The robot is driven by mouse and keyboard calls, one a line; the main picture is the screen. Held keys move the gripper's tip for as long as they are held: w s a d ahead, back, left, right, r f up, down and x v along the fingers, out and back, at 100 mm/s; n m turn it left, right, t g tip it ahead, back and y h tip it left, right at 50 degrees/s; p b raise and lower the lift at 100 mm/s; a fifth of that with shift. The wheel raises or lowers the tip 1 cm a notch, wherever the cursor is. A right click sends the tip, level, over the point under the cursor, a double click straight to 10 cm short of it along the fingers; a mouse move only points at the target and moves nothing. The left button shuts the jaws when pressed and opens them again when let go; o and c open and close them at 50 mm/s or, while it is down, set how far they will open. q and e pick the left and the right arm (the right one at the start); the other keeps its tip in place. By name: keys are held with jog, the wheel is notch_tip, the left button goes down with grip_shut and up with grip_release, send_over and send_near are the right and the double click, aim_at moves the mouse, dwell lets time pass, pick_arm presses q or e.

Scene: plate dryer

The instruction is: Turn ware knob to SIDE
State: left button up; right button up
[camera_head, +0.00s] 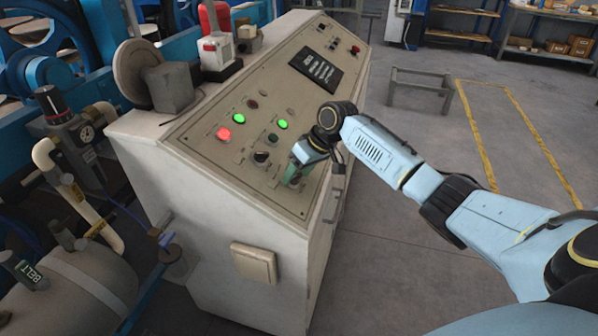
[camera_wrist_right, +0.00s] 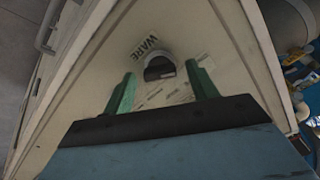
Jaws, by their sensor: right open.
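The ware knob (camera_wrist_right: 159,68) is a dark round knob beside the WARE label (camera_wrist_right: 146,48) on the beige panel in the right wrist view. My right gripper (camera_wrist_right: 162,78) has its two green fingers spread, one on each side of the knob. I cannot tell whether the fingers touch it. In the head view the right gripper (camera_head: 291,177) is over the near right part of the console's sloping panel and hides the ware knob. The knob's pointer direction is not clear. My left gripper is not in view.
The control console (camera_head: 215,205) carries a red lit button (camera_head: 224,133), green lit buttons (camera_head: 239,118), a black knob (camera_head: 261,157) and a dark display (camera_head: 316,69). A grinder-like wheel and a red-white device (camera_head: 216,50) stand on its left edge. Open floor lies to the right.

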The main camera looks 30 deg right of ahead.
jog(key=c, duration=1)
jog(key=shift+r+m+p, duration=0.15)
jog(key=shift+m+p, duration=0.15)
jog(key=shift+p, duration=0.4)
jog(key=m+p, duration=0.4)
jog(key=p, duration=0.2)
jog(key=shift+d+m+y+p, duration=0.1)
jog(key=shift+m+y+p, duration=0.2)
jog(key=shift+m+p, duration=1.35)
jog(key=shift+f, duration=0.2)
jog(key=o, duration=1)
